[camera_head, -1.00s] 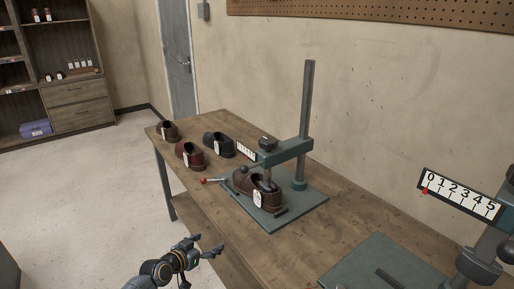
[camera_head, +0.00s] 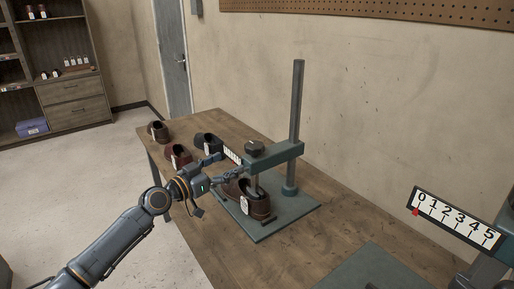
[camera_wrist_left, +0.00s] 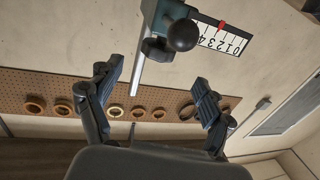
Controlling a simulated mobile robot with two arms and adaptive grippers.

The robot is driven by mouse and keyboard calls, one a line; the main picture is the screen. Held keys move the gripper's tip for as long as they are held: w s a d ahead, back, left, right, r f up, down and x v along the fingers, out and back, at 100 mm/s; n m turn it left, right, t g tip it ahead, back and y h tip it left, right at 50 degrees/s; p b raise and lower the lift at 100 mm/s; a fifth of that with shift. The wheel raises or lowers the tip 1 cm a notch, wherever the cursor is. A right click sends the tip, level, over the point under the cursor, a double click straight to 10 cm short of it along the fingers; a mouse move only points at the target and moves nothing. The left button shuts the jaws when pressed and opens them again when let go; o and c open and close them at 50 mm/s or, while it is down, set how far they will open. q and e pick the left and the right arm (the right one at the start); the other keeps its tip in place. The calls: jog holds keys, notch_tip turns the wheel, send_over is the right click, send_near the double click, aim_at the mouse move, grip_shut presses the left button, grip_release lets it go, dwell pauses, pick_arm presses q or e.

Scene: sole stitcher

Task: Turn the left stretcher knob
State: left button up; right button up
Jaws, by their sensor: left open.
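The left stretcher stands on the wooden table, with a green base plate (camera_head: 283,217), an upright post and a horizontal arm. A dark round knob (camera_head: 254,148) sits on top of that arm. A brown shoe (camera_head: 259,206) with a white tag is under the arm. My left gripper (camera_head: 226,166) is open and empty, just left of the knob and apart from it, above the shoe. In the left wrist view, a round dark knob (camera_wrist_left: 182,35) shows beyond the open fingers (camera_wrist_left: 158,88), beside a number scale (camera_wrist_left: 222,38) with a red marker.
Several tagged shoes, one of them dark red (camera_head: 179,156), stand at the table's far left end. A second machine with a large number scale (camera_head: 455,219) is at the right. The table (camera_head: 345,220) between the machines is clear. A pegboard (camera_head: 370,17) hangs on the wall.

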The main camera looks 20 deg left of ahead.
aim_at(255, 149)
pick_arm(q)
jog(key=x, duration=1.2)
jog(key=shift+a+p, duration=0.1)
jog(key=shift+p, duration=0.3)
jog(key=shift+s, duration=0.1)
jog(key=c, duration=1.2)
